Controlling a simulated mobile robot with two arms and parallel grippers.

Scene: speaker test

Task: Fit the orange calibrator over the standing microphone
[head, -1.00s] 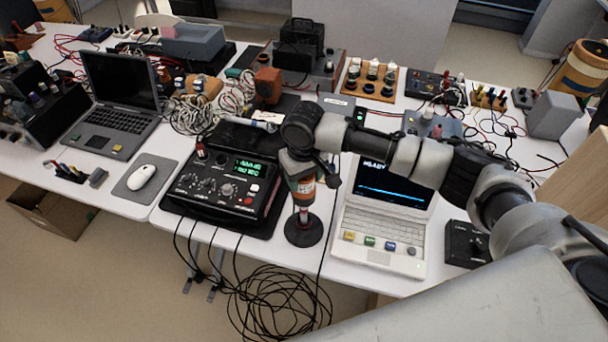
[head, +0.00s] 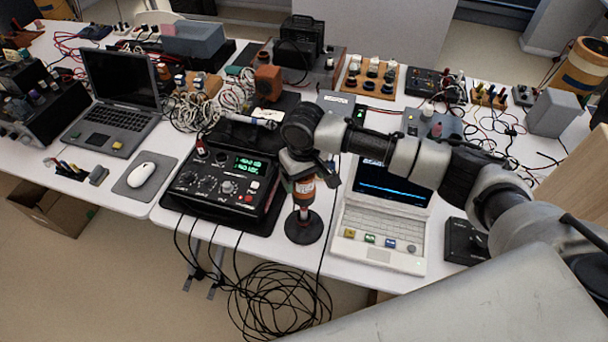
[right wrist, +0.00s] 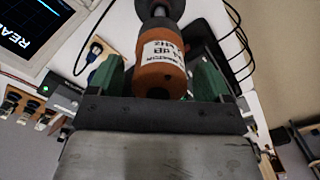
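The orange calibrator (head: 304,193), with a white label, stands upright on top of the standing microphone, whose round black base (head: 304,227) rests near the table's front edge. The microphone's upper part is hidden inside the calibrator. In the right wrist view the calibrator (right wrist: 163,68) lies between two green fingers, with the grey stem (right wrist: 160,10) beyond it. My right gripper (head: 305,172) is above and around the calibrator's upper end. Its fingers (right wrist: 160,80) are spread, with a gap visible on the left side. My left gripper is not in view.
A black meter box (head: 225,185) with a green display stands left of the microphone. A white laptop (head: 383,225) stands close on the right, partly behind my right arm. Black cables (head: 275,300) hang in front of the table. A mouse (head: 141,175) lies farther left.

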